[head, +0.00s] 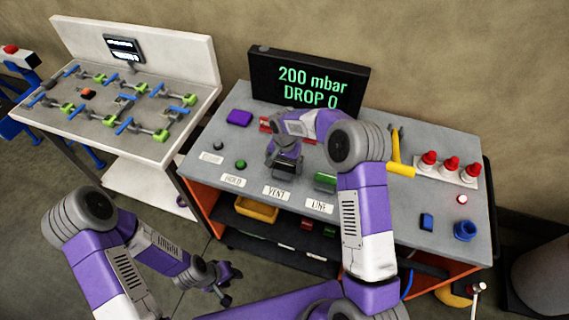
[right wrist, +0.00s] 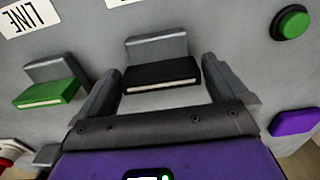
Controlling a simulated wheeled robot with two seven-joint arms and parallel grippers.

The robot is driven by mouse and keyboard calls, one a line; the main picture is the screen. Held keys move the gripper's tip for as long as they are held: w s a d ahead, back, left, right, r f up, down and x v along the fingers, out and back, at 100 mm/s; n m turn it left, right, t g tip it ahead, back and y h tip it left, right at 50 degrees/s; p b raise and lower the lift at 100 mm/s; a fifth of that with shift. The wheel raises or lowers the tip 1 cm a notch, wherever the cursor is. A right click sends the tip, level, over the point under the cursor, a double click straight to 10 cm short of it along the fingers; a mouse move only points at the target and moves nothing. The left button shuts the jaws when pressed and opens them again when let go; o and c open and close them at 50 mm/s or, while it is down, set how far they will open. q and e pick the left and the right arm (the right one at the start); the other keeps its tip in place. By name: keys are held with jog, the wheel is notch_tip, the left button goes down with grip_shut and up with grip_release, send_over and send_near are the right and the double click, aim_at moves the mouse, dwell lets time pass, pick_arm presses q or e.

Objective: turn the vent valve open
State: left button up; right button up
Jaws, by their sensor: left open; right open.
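The vent valve (right wrist: 160,72) has a black lever on a grey block in the right wrist view. My right gripper (right wrist: 162,88) is open, with one finger on each side of the black lever; I cannot tell whether either touches it. In the head view my right gripper (head: 284,168) is over the cart top behind the VENT label (head: 277,193), and hides most of the valve. My left gripper (head: 224,282) is open and empty, low in front of the cart. A display (head: 308,85) reads 200 mbar, DROP 0.
The line valve (right wrist: 46,88) with its green lever stands beside the vent valve, behind the LINE label (head: 319,206). A green button (head: 240,164) and a purple block (head: 240,117) are on the other side. Red-topped white pieces (head: 448,168) stand at the right.

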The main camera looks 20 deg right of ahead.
jog(key=c, duration=0.8)
jog(key=shift+c, duration=0.2)
jog(key=shift+n, duration=0.3)
jog(key=n+b, duration=0.1)
jog(key=n, duration=0.2)
jog(key=shift+n, duration=0.3)
jog(key=n, duration=0.4)
jog(key=shift+n, duration=0.3)
jog(key=n, duration=0.9)
